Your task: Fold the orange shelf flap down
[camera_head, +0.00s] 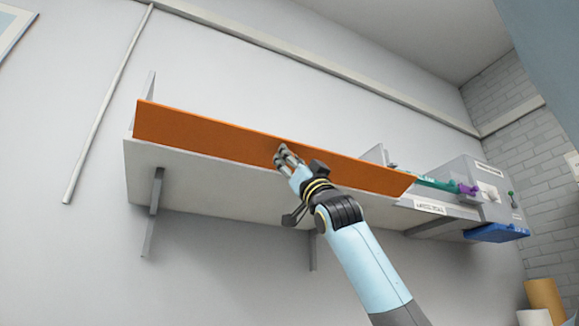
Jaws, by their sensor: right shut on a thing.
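The orange shelf flap (215,138) is a long board along the front of a white wall shelf (150,180). It stands raised above the shelf's front edge, its face toward me. My right arm comes up from the bottom and hides part of the shelf's underside. My left gripper is not in view.
A grey box (478,178) with green and purple fittings stands at the shelf's right end. A blue tray-like thing (497,233) is below it. Grey brackets (153,213) hang under the shelf. A pale pipe (108,105) runs up the wall at left. The space before the flap's left half is clear.

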